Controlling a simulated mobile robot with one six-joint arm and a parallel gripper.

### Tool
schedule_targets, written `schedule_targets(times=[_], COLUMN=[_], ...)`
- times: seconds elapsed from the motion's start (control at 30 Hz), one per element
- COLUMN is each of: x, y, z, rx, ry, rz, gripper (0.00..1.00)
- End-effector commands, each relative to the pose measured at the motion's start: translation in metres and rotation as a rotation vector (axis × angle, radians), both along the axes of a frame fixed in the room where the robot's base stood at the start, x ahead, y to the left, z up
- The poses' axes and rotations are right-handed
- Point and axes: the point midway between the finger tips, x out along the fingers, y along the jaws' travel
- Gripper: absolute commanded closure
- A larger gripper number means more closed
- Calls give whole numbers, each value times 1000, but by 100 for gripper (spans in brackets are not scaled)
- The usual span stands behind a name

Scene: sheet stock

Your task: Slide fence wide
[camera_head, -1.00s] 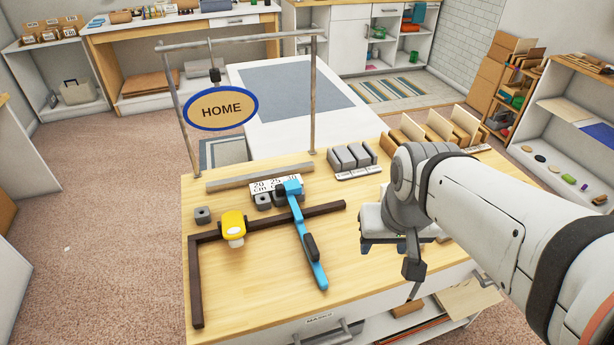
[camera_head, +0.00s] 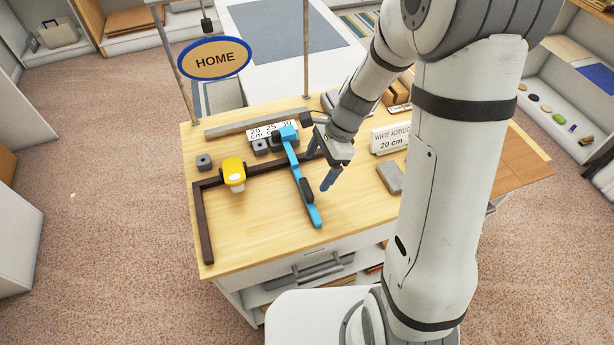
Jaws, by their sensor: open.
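The blue fence (camera_head: 296,165) with a dark grip (camera_head: 307,190) lies across the dark L-shaped rail (camera_head: 203,220) on the wooden bench top. Its far end is at the scale plate (camera_head: 258,132), which reads 20, 25, 30 cm. My gripper (camera_head: 318,168) is open and empty, just right of the fence, with its fingers pointing down toward the bench. I cannot tell whether a finger touches the fence. My wrist hides part of the bench behind it.
A yellow block with a white lower part (camera_head: 233,172) sits at the rail, left of the fence. A "HOME" sign (camera_head: 215,58) hangs from a frame behind.

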Motion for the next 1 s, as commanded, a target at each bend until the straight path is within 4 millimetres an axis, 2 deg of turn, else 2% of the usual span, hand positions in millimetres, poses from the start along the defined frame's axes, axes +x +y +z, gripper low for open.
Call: schedule_targets(times=[0.2, 0.4, 0.8, 1.0], x=[-5, -7, -8, -8], y=[13, 23, 26, 26], z=[-33, -57, -64, -64], rx=[0, 0, -1, -1], ry=[5, 1, -1, -1], rz=[4, 5, 6, 7], gripper=[15, 15, 15, 32])
